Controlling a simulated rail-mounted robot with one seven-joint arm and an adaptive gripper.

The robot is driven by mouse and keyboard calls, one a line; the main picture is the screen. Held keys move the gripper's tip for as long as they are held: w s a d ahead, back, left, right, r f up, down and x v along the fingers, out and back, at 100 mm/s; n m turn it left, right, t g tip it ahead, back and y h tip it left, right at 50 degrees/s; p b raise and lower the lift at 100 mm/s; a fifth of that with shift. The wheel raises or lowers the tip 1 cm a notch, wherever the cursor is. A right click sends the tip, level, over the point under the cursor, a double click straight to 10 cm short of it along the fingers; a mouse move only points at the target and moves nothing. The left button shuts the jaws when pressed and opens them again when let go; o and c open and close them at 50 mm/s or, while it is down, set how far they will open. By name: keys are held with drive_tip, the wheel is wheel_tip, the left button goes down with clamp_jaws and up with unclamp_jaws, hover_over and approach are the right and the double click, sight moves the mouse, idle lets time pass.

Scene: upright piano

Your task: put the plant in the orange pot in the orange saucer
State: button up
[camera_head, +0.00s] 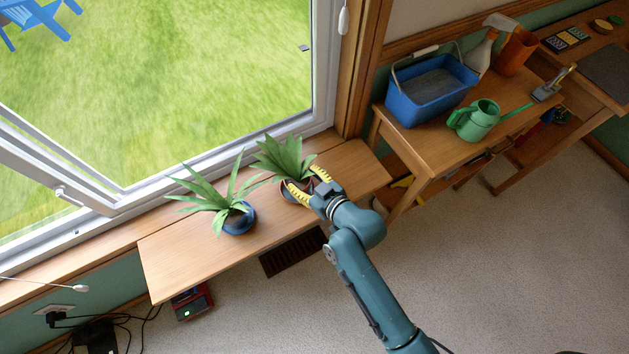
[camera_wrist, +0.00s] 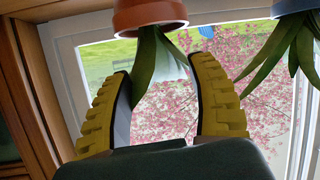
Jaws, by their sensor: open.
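The plant (camera_head: 283,158) has long green leaves and stands upright on the wooden sill shelf by the window. Its pot is mostly hidden behind my gripper in the head view. The wrist view shows the orange pot (camera_wrist: 149,14) upside down at the top edge, with leaves (camera_wrist: 146,68) hanging between my fingers. My gripper (camera_head: 309,182) is open, its yellow fingers on two sides of the plant near the pot. The fingers (camera_wrist: 160,72) look apart from the pot in the wrist view; contact cannot be told. I cannot make out the orange saucer in either view.
A second plant in a blue pot (camera_head: 239,220) stands to the left on the sill shelf (camera_head: 180,256). The shelf's left end is clear.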

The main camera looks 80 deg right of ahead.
drive_tip(key=p+v, duration=0.1)
drive_tip(key=v, duration=0.5)
drive_tip(key=shift+s+a, duration=0.15)
drive_tip(key=shift+s, duration=0.1)
drive_tip(key=w+a+r+n+t+y, duration=0.1)
drive_tip(key=w+a+r+n+t, duration=0.2)
drive_tip(key=w+r, duration=0.65)
drive_tip(key=w+a+r+n+t+y, duration=0.1)
drive_tip(key=w+a+r+t, duration=0.25)
drive_tip(key=w+r, duration=0.6)
drive_tip(key=s+a+r+n+t+y, duration=0.1)
drive_tip(key=a+r+t+y, duration=0.2)
drive_tip(key=a+r, duration=0.85)
drive_tip(key=a+r+n+t+y, duration=0.25)
drive_tip(key=a+r, duration=0.55)
drive_tip(key=r, duration=0.7)
wheel_tip(320, 180, up, 39)
drive_tip(key=m+p, duration=0.1)
drive_tip(key=p, duration=3.7)
drive_tip(key=shift+d+p, duration=0.3)
drive_tip(key=shift+p, duration=0.05)
drive_tip(key=shift+f, duration=0.1)
